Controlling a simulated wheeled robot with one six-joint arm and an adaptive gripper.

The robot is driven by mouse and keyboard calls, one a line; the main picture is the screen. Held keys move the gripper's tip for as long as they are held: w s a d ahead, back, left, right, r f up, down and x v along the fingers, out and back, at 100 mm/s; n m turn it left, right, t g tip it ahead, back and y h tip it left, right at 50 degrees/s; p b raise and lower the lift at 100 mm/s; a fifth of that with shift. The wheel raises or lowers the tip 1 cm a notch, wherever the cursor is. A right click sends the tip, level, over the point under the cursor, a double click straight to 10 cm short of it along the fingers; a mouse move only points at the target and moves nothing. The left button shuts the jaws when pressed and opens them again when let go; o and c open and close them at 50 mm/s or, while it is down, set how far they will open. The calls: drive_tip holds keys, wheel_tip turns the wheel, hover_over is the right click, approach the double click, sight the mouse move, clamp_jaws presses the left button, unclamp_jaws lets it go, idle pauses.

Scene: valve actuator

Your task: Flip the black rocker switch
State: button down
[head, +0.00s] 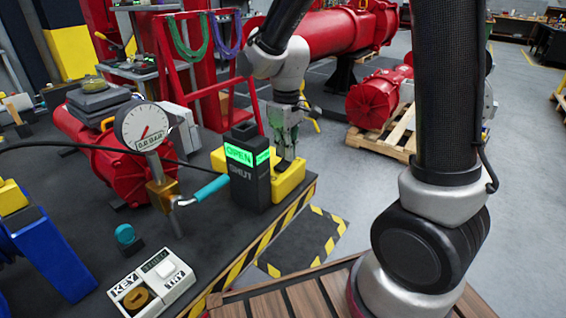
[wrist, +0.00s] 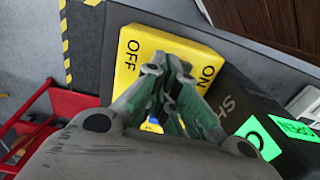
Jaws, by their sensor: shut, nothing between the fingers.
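A yellow switch box (wrist: 140,45) fills the upper middle of the wrist view, with OFF lettered on its left part and ON on its right. In the head view the yellow box (head: 290,185) sits at the bench's right edge, partly behind a black indicator. My gripper (wrist: 176,65) is shut and empty, its green-grey fingers pointing at the box between OFF and ON. In the head view my gripper (head: 288,155) is just over the box; I cannot tell whether it touches.
The black indicator (head: 249,190) with lit green OPEN and dark SHUT stands close in front of the box.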

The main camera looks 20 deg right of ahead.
drive_tip(key=shift+f, duration=0.55)
drive_tip(key=shift+r, duration=3.55)
drive_tip(key=s+d+r+m+t, duration=0.2)
drive_tip(key=s+d+r+m, duration=0.1)
drive_tip(key=s+d, duration=0.4)
drive_tip(key=s+d+r+m+t, duration=0.2)
drive_tip(key=s+d+r+m, duration=0.2)
drive_tip(key=s, duration=0.8)
drive_tip(key=d+r, duration=0.2)
drive_tip(key=d, duration=0.1)
drive_tip(key=shift+d, duration=0.4)
